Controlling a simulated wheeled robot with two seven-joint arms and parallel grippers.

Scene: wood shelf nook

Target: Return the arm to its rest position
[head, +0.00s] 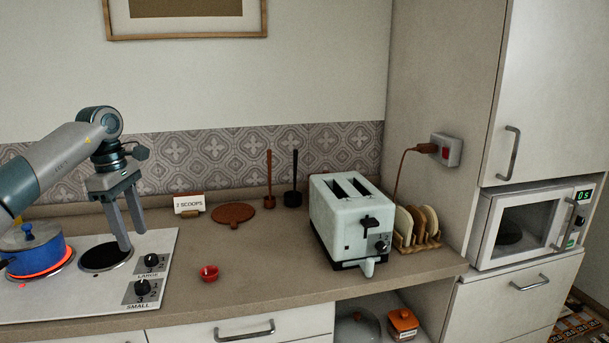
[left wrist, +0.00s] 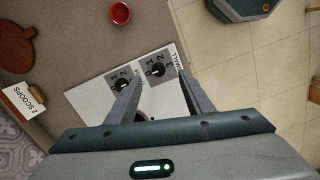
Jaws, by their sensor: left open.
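My left arm (head: 55,160) reaches in from the left in the head view. Its left gripper (head: 125,247) points down over the cooktop, above the dark back burner (head: 103,257). The gripper is open and empty. In the left wrist view its two fingers (left wrist: 160,95) are spread, with the cooktop knobs (left wrist: 157,70) seen beyond them. My right gripper is in neither view.
A blue pot (head: 36,250) sits on a glowing red burner at left. A small red bowl (head: 209,273), a "2 SCOOPS" card (head: 189,204), a toaster (head: 350,222) and a toast rack (head: 418,243) stand on the counter (head: 270,262). A microwave (head: 530,222) is at right.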

